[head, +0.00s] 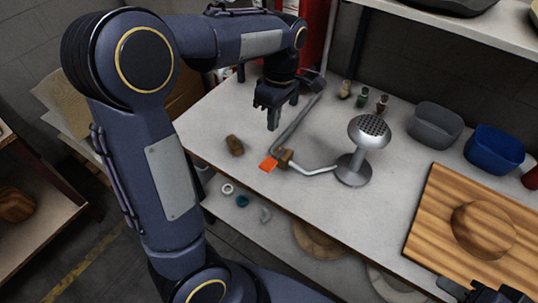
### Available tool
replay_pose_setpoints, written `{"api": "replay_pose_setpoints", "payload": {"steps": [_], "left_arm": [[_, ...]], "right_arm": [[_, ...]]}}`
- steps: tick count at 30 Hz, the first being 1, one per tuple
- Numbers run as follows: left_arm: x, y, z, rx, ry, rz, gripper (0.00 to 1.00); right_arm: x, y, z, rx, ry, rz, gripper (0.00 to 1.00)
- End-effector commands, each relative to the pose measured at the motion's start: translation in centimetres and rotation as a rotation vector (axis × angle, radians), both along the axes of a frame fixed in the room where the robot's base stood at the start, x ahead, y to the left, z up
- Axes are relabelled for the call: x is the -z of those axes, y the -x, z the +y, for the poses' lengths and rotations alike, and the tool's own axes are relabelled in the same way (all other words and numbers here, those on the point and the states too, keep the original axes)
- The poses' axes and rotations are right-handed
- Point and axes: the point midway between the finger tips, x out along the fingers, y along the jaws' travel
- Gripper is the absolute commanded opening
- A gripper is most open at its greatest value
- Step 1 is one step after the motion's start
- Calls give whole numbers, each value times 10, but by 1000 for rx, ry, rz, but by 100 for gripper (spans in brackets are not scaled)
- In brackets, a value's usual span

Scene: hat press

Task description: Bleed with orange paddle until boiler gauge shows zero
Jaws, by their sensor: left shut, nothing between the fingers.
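The orange paddle (268,164) lies low at the table's front edge, beside a brown block-shaped piece on a bent metal pipe. My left gripper (272,127) hangs above the table, pointing down, shut and empty. It is behind the paddle in the picture and apart from it. A red boiler-like body (316,35) stands at the back, partly hidden by my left arm. I cannot make out a gauge or its reading. My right gripper (484,293) shows only in part at the bottom right edge, by the wooden board; its opening is unclear.
A perforated metal steam head (369,131) stands on the white table (330,215), joined to the pipe. A brown lump (234,145) lies left of the paddle. Grey (435,126) and blue (494,150) bins, small bottles and a wooden board with a hat block (483,231) are at right.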

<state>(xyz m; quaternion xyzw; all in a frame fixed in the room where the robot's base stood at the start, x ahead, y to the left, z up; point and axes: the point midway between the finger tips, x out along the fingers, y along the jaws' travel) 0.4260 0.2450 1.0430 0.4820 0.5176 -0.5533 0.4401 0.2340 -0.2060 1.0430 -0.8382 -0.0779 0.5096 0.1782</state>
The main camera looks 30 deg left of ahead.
Motion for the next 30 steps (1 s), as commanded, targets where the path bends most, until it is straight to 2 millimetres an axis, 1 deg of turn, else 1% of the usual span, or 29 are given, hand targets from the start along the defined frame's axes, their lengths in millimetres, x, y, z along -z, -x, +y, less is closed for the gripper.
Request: {"api": "replay_pose_setpoints", "payload": {"steps": [1, 9, 12, 15, 18, 21, 30], "left_arm": [[10, 3, 1, -1, -1, 5, 0], [68, 12, 1, 0, -2, 7, 0], [87, 15, 2, 0, 0, 6, 0], [102, 17, 2, 1, 0, 5, 0], [113, 18, 2, 0, 0, 3, 0], [119, 19, 1, 1, 0, 2, 0], [122, 19, 1, 1, 0, 0, 0]], "right_arm": [[0, 0, 0, 0, 0, 0, 36], [0, 0, 0, 0, 0, 0, 36], [-1, 0, 0, 0, 0, 0, 36], [-3, 0, 0, 0, 0, 0, 36], [-3, 0, 0, 0, 0, 0, 36], [-4, 0, 0, 0, 0, 0, 36], [-4, 0, 0, 0, 0, 0, 36]]}}
